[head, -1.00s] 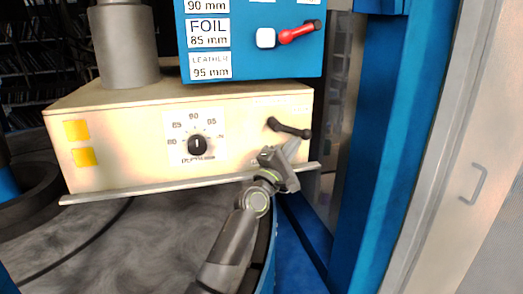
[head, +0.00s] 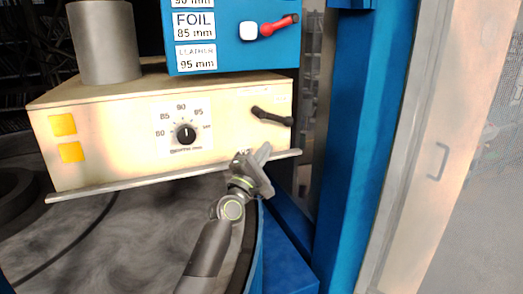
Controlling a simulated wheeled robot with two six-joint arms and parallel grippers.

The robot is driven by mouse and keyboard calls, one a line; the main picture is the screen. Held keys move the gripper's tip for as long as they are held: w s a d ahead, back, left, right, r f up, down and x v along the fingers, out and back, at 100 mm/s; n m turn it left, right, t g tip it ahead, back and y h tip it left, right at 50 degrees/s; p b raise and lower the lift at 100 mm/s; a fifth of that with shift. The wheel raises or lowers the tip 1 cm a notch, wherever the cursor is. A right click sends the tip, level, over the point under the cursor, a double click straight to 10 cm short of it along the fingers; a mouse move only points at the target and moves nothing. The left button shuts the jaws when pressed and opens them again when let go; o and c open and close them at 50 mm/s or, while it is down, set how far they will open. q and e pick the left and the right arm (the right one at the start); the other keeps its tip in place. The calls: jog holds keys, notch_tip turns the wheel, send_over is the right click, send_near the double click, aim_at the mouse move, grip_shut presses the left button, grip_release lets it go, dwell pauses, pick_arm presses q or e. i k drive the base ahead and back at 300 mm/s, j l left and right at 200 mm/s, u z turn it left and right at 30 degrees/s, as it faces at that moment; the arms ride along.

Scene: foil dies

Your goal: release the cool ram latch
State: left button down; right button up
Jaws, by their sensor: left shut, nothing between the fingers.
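A black lever (head: 272,116) sits on the right of the cream box's front face and slants down to the right. A red lever (head: 278,25) with a white block at its left end is on the blue panel above. The small print beside the black lever is too faint to read, so I cannot tell which is the ram latch. My left gripper (head: 262,154) is shut and empty, just below the black lever and apart from it, by the box's lower right edge. My right gripper is not in view.
The cream box (head: 110,140) carries a dial (head: 186,134) and two yellow squares. A thin ledge (head: 130,185) runs below it. A grey cylinder (head: 104,42) stands on top. A blue post (head: 362,130) rises at the right, leaving a narrow gap beside the box.

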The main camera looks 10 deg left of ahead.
aim_at(267, 28)
jog(key=k, duration=0.2)
jog(key=k+l, duration=0.15)
jog(key=l, duration=0.25)
jog(key=k+l, duration=0.15)
jog(key=l, duration=0.2)
jog(key=k+l, duration=0.15)
jog(key=l, duration=0.25)
